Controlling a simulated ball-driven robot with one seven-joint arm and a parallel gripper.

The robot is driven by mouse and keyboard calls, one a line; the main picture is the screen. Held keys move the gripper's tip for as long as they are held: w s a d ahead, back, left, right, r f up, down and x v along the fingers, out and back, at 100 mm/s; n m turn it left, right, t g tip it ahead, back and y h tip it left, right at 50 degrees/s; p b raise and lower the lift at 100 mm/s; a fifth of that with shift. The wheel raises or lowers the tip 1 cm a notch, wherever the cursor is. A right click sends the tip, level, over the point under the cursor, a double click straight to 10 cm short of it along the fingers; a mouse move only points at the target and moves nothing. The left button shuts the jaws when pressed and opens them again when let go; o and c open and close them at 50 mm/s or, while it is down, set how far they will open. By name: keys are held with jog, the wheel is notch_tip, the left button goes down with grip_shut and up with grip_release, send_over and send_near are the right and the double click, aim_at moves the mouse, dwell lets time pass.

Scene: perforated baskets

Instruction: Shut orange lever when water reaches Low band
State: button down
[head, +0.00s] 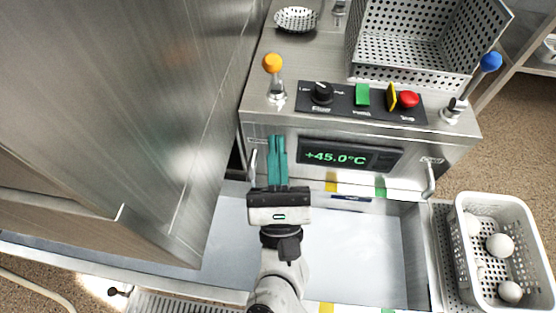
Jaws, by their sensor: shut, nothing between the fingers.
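The orange lever (272,63) has a round orange knob on a metal stem and stands upright at the left of the steel machine's top. My gripper (277,139), with teal fingers, is shut and empty. In the picture it is just below the lever's base, by the front edge of the machine, apart from the knob. The pale basin (395,245) lies below the machine. Yellow (331,182) and green (380,188) marks sit on its far edge. I cannot make out a water line or a Low label.
A control panel (350,103) holds a black knob, green and red buttons and a yellow flap. A display (340,157) reads +45.0°C. A blue lever (490,62) stands right. A perforated steel basket (430,45) stands behind; a white basket (465,260) holds balls. A tall steel panel (110,110) fills the left.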

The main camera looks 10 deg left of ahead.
aim_at(277, 64)
jog(key=p+x, duration=0.2)
jog(key=x, duration=0.7)
jog(key=shift+r+p, duration=0.15)
jog(key=shift+p, duration=0.15)
jog(key=r+p, duration=0.1)
jog(key=p, duration=0.2)
jog(key=shift+w+g, duration=0.1)
jog(key=shift+g, duration=0.2)
jog(key=w+r+g+p, duration=0.1)
jog(key=p, duration=0.6)
jog(key=shift+r+m+h, duration=0.25)
jog(key=shift+m+h, duration=0.15)
jog(key=g+p, duration=0.1)
jog(key=p, duration=0.4)
jog(key=shift+w+r+g, duration=0.3)
jog(key=shift+w+r, duration=0.05)
jog(key=shift+w, duration=0.05)
jog(key=p, duration=0.2)
jog(key=g+p, duration=0.1)
jog(key=p, duration=0.1)
jog(key=shift+w+d+r+m+h, duration=0.1)
jog(key=shift+w+m+h, duration=0.2)
jog(key=shift+w, duration=0.1)
jog(key=shift+w+g+p, duration=0.3)
jog(key=shift+p, duration=0.4)
jog(key=shift+w, duration=0.35)
jog(key=shift+s, duration=0.1)
